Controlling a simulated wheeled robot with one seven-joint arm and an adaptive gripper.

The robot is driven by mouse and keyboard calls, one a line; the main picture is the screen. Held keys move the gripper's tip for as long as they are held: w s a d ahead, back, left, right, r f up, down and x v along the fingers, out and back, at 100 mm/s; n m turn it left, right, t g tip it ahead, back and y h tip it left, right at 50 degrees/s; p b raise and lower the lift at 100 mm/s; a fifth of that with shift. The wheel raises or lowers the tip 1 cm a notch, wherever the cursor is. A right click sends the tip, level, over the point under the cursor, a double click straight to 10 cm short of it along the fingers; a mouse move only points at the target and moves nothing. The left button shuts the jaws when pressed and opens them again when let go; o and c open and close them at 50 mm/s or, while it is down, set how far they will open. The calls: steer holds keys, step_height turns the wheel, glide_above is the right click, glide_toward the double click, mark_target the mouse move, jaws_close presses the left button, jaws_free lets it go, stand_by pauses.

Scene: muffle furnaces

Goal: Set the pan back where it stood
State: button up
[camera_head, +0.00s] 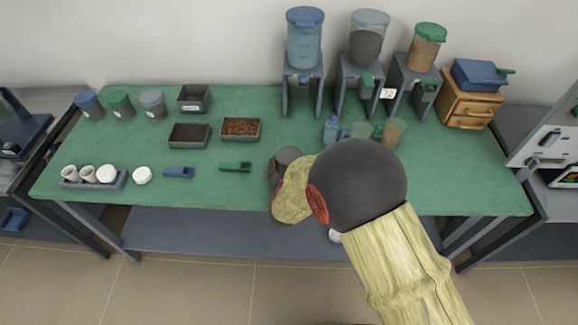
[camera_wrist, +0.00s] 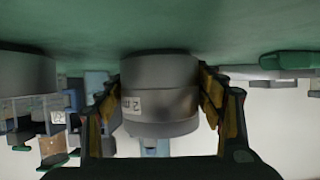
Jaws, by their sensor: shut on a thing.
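The pan is most likely the grey round vessel with a white label (camera_wrist: 160,95) between my fingers in the wrist view, which is upside down with the table at the top. My gripper (camera_wrist: 160,100) is shut on it, one finger on each side. In the head view a grey part of it (camera_head: 288,154) shows beside my wrist, over the front middle of the green table (camera_head: 260,195); my arm hides much of the gripper. Its base is at or very near the table top; I cannot tell whether it touches.
Another grey cylinder (camera_wrist: 25,75) stands to one side in the wrist view. A green scoop (camera_head: 235,166) and a blue scoop (camera_head: 179,172) lie left of my gripper. Dispensers (camera_head: 302,85) stand behind. Small cups (camera_head: 360,130) stand near my arm.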

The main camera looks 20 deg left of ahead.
steer(key=shift+r, duration=0.15)
steer(key=o, duration=1.9)
steer(key=p+v, duration=0.3)
steer(key=v, duration=0.9)
